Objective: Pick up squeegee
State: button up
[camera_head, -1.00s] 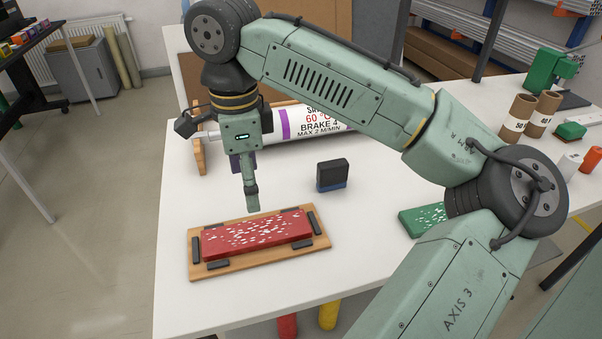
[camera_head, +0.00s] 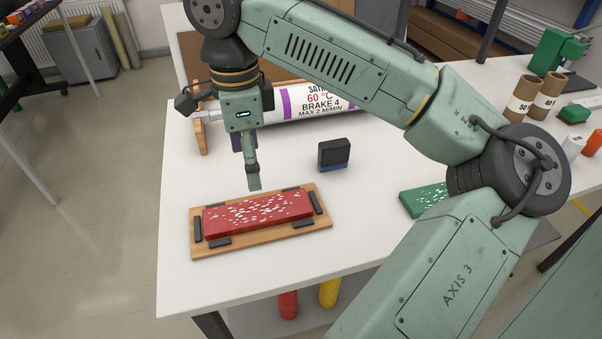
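A small black block with a blue lower edge (camera_head: 334,155), which looks like the squeegee, stands upright on the white table. It is right of my gripper (camera_head: 254,186) and apart from it. My gripper points down just above the back edge of a red plate with white flecks (camera_head: 258,211). I see its fingers from the side, one in front of the other, so their opening is hidden. Nothing shows held at the tips. A dark purple part (camera_head: 236,141) shows partly hidden behind the gripper; I cannot tell what it is.
The red plate lies on a wooden board (camera_head: 262,246) with dark clamps. A large white roll with purple bands (camera_head: 310,103) lies behind. A green flecked plate (camera_head: 422,198) is partly behind my arm. Cardboard tubes (camera_head: 522,97) stand at the right.

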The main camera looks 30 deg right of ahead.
aim_at(334, 154)
jog(key=l, duration=2)
jog(key=i+u, duration=0.05)
